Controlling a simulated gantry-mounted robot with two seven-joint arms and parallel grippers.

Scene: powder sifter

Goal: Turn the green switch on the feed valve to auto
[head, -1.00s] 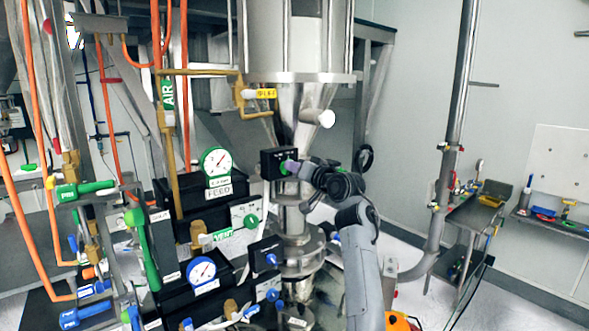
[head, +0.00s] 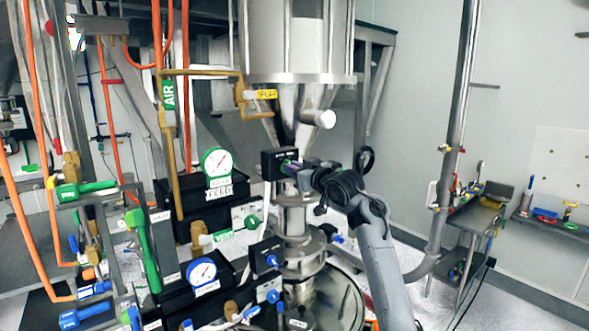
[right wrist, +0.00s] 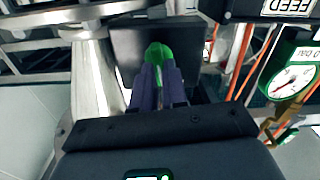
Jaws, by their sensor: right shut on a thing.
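The feed valve's black switch box (head: 272,164) hangs on the front of the steel sifter column, at the centre of the head view. Its green switch (right wrist: 158,54) shows clearly in the right wrist view, in front of the dark box face. My right gripper (head: 294,168) reaches the box from the right. In the right wrist view its two purple-grey fingers (right wrist: 158,82) are shut on the green switch, one on each side. The fingers hide part of the knob, and I cannot read its position marks. My left gripper is not in view.
The green FEED gauge (head: 217,163) and a blue gauge (head: 202,271) sit on black boxes to the left. A second black box with a blue switch (head: 268,256) is below. Orange hoses and green-handled valves crowd the left. A side bench (head: 480,212) stands at right.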

